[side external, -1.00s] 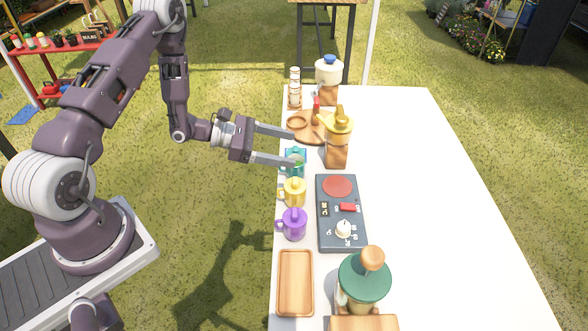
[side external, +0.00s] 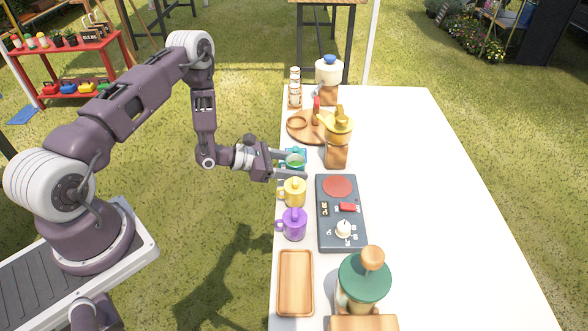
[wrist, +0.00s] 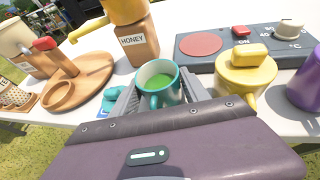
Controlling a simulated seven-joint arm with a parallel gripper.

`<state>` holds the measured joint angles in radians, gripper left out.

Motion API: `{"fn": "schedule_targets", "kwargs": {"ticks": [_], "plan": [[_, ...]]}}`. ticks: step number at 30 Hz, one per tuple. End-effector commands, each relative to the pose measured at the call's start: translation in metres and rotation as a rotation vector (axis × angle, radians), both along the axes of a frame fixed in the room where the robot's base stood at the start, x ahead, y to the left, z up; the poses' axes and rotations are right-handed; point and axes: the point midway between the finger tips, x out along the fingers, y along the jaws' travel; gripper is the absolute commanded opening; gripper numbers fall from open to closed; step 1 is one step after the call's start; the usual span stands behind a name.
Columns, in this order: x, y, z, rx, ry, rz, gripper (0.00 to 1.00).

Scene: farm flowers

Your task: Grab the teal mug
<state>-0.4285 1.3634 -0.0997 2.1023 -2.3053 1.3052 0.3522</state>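The teal mug (wrist: 158,84) stands upright with green contents and its handle toward my gripper in the wrist view. In the side external view the teal mug (side external: 294,160) is at the table's left edge, partly covered by the fingers. My gripper (side external: 296,164) is low at the mug, with one finger on each side of it. In the wrist view my gripper (wrist: 160,92) has the mug between its open fingers. Whether either finger touches the mug is hard to tell.
A yellow mug (side external: 294,192) is close beside the near finger, with a purple mug (side external: 293,224) beyond it. The honey dispenser (side external: 336,150) and dark hotplate (side external: 341,240) stand to the right. A round wooden board (side external: 310,138) lies behind. The table's right side is clear.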

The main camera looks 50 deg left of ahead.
Motion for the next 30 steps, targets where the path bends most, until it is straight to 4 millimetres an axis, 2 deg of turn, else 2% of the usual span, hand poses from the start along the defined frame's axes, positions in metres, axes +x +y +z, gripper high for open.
{"fn": "schedule_targets", "kwargs": {"ticks": [1,7,8,14,17,20,24,30], "plan": [[0.0,0.0,0.0,0.0,0.0,0.0,0.41],[0.0,0.0,0.0,0.0,0.0,0.0,0.02],[0.0,0.0,0.001,-0.001,-0.001,0.0,0.0],[0.0,0.0,0.002,0.0,-0.001,0.0,0.0],[0.001,0.0,0.011,0.0,-0.002,0.0,0.0],[0.0,0.0,0.031,0.0,-0.004,-0.001,0.0],[0.001,0.0,0.068,0.001,-0.006,-0.001,0.0],[0.001,0.0,0.109,0.001,-0.006,-0.001,0.0]]}}
